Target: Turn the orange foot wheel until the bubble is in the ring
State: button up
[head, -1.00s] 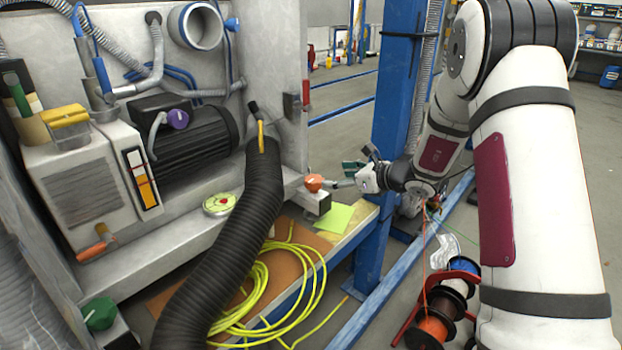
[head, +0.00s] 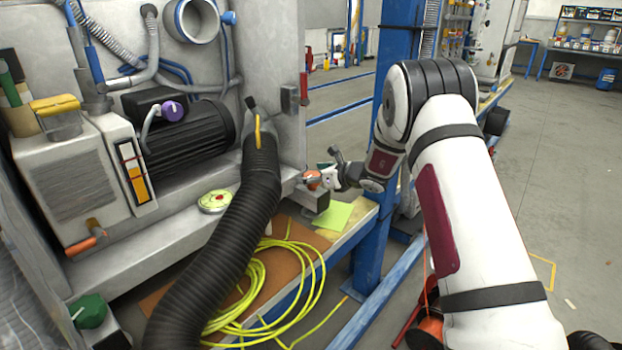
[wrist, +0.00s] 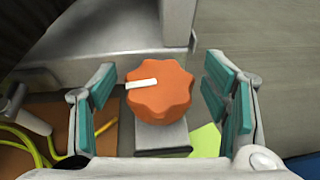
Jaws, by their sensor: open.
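The orange foot wheel (wrist: 160,95) is a lobed knob with a white mark pointing left in the wrist view. It sits on a grey block (wrist: 163,138). My gripper (wrist: 158,98) is open, with one teal-padded finger on each side of the wheel and a visible gap to both. In the head view the wheel (head: 311,179) shows at the end of the machine's ledge, with my gripper (head: 322,178) right beside it. The round bubble level (head: 215,201) lies on the ledge to the left, greenish with a red mark; the bubble's exact place is too small to tell.
A thick black hose (head: 225,240) runs between the level and the wheel. A green foot wheel (head: 89,311) is at the lower left. Yellow cable (head: 290,270) and a yellow-green sheet (head: 334,215) lie below. A blue post (head: 375,215) stands right of the wheel.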

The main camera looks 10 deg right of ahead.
jog(key=shift+w+a+f, duration=0.15)
jog(key=shift+w+a, duration=0.1)
jog(key=shift+w, duration=0.1)
jog(key=c, duration=1.2)
jog(key=shift+o, duration=0.2)
jog(key=shift+d+p, duration=0.1)
jog(key=shift+p, duration=0.2)
jog(key=shift+n+g+y+p, duration=0.5)
jog(key=shift+n+y+p, duration=0.15)
jog(key=shift+n+y, duration=0.15)
jog(key=shift+a+n+g+y+p, duration=0.2)
jog(key=shift+n+g+y+p, duration=0.3)
jog(key=shift+n+g+y, duration=1)
